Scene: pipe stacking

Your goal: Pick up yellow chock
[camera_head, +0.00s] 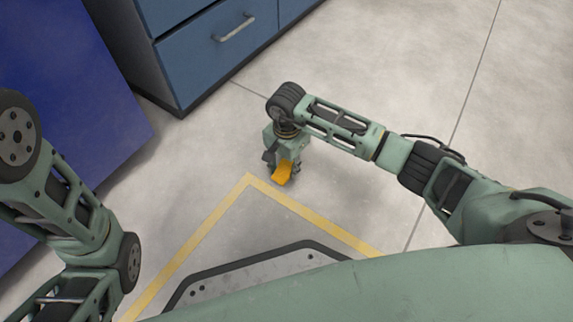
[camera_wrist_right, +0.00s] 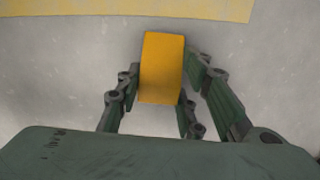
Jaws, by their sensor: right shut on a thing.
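The yellow chock (camera_head: 282,173) is at the tip of my right gripper (camera_head: 283,166), near the corner of the yellow floor line in the head view. In the right wrist view the chock (camera_wrist_right: 161,68) sits between the two fingers of the right gripper (camera_wrist_right: 160,88), which are shut on its sides. The gripper points down toward the floor. I cannot tell whether the chock touches the floor. My left arm shows at the left of the head view, but its gripper is out of view.
Yellow tape (camera_head: 203,226) marks a corner on the grey floor. A blue drawer cabinet (camera_head: 215,55) stands at the top, and a dark blue panel (camera_head: 70,95) stands at the left. The floor (camera_head: 400,60) at the upper right is clear.

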